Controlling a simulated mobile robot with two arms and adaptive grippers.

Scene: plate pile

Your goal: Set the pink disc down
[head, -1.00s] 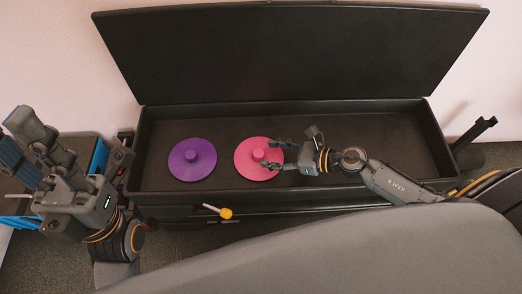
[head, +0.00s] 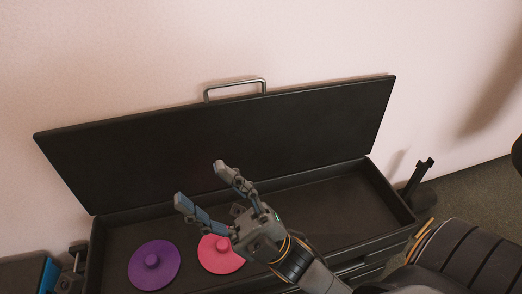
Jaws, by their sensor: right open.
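The pink disc (head: 214,258) lies flat in the open black box (head: 330,215), and its right part is hidden behind my right gripper. My right gripper (head: 202,184) is open and empty, raised above the box, with its fingers pointing up and to the left. It appears apart from the pink disc. A purple disc (head: 153,278) with a round knob lies flat in the box, to the left of the pink one. My left gripper is out of the picture.
The box's lid (head: 225,145) stands open at the back, with a metal handle (head: 235,87) on its top edge. The box floor to the right of the discs is clear. A dark post (head: 420,178) stands at the box's right end. A blue object (head: 48,275) is at the lower left.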

